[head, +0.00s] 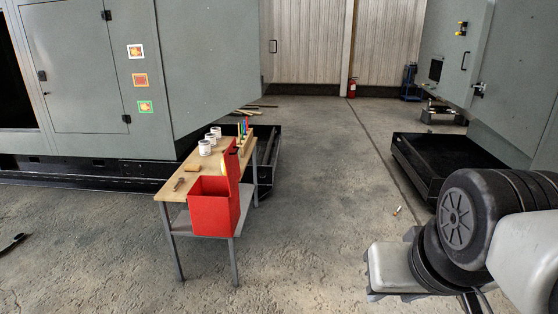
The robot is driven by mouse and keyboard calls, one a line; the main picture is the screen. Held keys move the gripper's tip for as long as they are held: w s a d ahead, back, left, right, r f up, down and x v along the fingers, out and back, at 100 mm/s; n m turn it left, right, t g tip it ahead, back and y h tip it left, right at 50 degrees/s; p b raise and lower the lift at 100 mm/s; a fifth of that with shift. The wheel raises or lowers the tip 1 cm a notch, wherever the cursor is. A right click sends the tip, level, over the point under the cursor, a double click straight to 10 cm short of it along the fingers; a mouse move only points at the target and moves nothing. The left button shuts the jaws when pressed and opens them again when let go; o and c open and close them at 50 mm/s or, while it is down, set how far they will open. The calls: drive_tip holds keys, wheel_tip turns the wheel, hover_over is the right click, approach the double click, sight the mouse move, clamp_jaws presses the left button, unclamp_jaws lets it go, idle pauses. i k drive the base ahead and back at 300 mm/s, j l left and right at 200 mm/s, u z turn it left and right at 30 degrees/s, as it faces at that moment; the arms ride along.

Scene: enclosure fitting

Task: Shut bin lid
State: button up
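The red bin (208,216) is attached at or stands against the front right side of a small wood-topped table. Its open top faces up and the inside shows. My arm shows at the lower right, well apart from the bin. My gripper's fingertips are not in view.
The table (174,188) holds white cups (205,147), a wooden block (192,167) and coloured upright items (243,130). Grey enclosures stand left and right, with a black tray (438,160) at right. Concrete floor between the table and my arm is mostly clear.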

sight(230, 156)
drive_tip(key=i+l+u, duration=0.15)
drive_tip(key=i, duration=0.35)
drive_tip(key=i+l+u, duration=0.1)
drive_tip(key=i, duration=0.35)
drive_tip(key=i+l+u, duration=0.15)
drive_tip(key=i, duration=0.35)
drive_tip(key=i+l+u, duration=0.1)
drive_tip(key=i+u, duration=0.35)
drive_tip(key=i, duration=1)
drive_tip(key=i+j+u, duration=0.15)
drive_tip(key=i+j, duration=0.15)
drive_tip(key=i, duration=0.15)
